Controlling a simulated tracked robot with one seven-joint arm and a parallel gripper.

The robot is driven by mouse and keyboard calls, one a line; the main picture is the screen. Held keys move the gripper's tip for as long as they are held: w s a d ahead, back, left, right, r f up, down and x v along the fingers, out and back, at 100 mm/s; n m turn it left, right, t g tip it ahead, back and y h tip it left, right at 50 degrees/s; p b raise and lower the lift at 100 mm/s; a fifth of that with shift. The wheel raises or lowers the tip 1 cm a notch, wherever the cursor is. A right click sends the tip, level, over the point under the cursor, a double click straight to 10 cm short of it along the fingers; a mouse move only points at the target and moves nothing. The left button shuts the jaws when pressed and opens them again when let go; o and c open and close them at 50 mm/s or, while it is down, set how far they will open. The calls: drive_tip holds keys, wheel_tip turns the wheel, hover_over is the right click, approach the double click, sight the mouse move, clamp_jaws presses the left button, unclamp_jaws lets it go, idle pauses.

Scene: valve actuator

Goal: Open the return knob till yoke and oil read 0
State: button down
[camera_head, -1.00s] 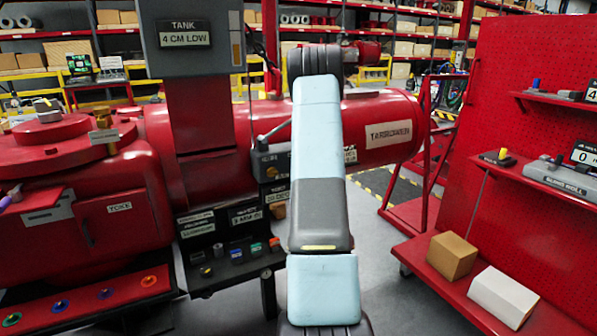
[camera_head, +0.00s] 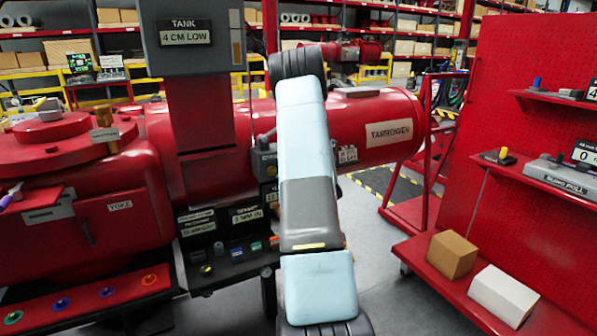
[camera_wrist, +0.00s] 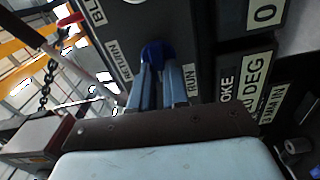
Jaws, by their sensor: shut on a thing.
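My gripper (camera_wrist: 163,84) shows in the wrist view, its fingers shut on a dark blue knob (camera_wrist: 156,52). The knob sits on a dark panel between a label reading RETURN (camera_wrist: 119,60) and one reading RUN (camera_wrist: 190,79). A yoke plate (camera_wrist: 245,85) right of it ends in "0 DEG"; its first part is cut by my gripper's body. Another plate (camera_wrist: 265,12) above it shows a 0; whether it is the oil reading I cannot tell. In the head view my arm hides the gripper and knob.
In the head view a tank sign (camera_head: 185,33) reads 4 CM LOW. The red yoke housing (camera_head: 110,215) stands left, and a red cylinder (camera_head: 345,125) lies behind my arm. A red pegboard rack (camera_head: 540,120) with boxes stands right. Grey floor is open between.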

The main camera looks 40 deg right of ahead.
drive_tip(key=shift+a+f, duration=0.25)
drive_tip(key=shift+f, duration=0.05)
drive_tip(key=c, duration=1.4)
unclamp_jaws()
drive_tip(key=shift+o, duration=1.4)
drive_tip(key=shift+d+r, duration=0.15)
drive_tip(key=v, duration=1.3)
drive_tip(key=shift+s, duration=0.35)
